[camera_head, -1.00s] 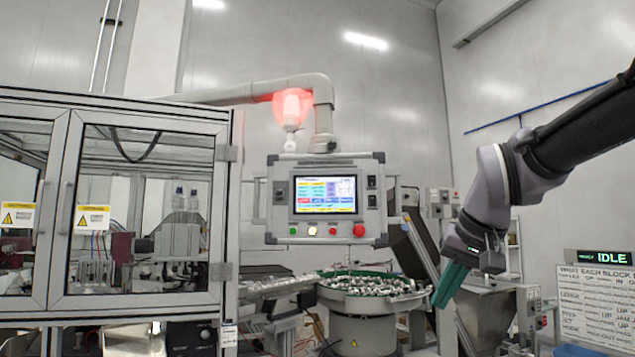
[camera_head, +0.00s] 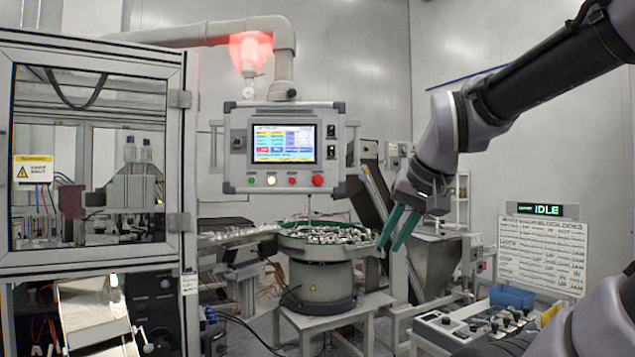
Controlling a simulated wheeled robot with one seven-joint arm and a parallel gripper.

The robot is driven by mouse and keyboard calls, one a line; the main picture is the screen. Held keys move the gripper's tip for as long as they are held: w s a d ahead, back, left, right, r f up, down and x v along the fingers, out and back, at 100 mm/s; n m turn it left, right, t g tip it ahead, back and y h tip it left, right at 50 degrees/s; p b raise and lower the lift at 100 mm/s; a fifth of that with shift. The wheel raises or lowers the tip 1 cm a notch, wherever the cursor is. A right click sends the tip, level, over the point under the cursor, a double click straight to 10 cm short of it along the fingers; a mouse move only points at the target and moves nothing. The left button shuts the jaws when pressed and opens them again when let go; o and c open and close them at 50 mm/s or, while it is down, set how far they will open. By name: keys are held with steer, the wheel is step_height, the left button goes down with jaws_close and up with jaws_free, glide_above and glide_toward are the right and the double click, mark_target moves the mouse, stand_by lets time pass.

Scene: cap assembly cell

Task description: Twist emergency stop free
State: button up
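The emergency stop (camera_head: 318,180) is a large red mushroom button at the lower right of the control panel (camera_head: 284,147). It is too small to tell whether it is pressed in. My gripper (camera_head: 389,246) hangs in the air to the lower right of the panel, its two green fingers pointing down and left. The fingers are parted with nothing between them. The gripper is apart from the button and touches nothing that I can see.
The panel hangs from a grey arm (camera_head: 283,60) with a glowing red lamp (camera_head: 250,52). Below is a bowl feeder (camera_head: 322,275) full of small parts. A glazed cabinet (camera_head: 186,215) stands left. A control box (camera_head: 455,335) and an IDLE sign (camera_head: 541,209) are at right.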

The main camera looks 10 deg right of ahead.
steer(key=o, duration=0.5)
steer(key=shift+w+r, duration=0.15)
steer(key=shift+w, duration=0.2)
steer(key=o, duration=0.3)
steer(key=shift+g+y, duration=0.3)
steer(key=shift+y, duration=0.3)
steer(key=w+d, duration=0.1)
steer(key=w, duration=0.6)
steer(key=w+d, duration=0.1)
steer(key=w, duration=0.2)
steer(key=shift+w+d+r, duration=0.15)
steer(key=shift+w+d, duration=0.15)
steer(key=w+d+f+h, duration=0.1)
steer(key=w+f+h, duration=0.15)
steer(key=w, duration=1.05)
steer(key=n+t+h, duration=0.4)
steer(key=t, duration=0.3)
glide_toward(317, 178)
steer(key=shift+x, duration=4.8)
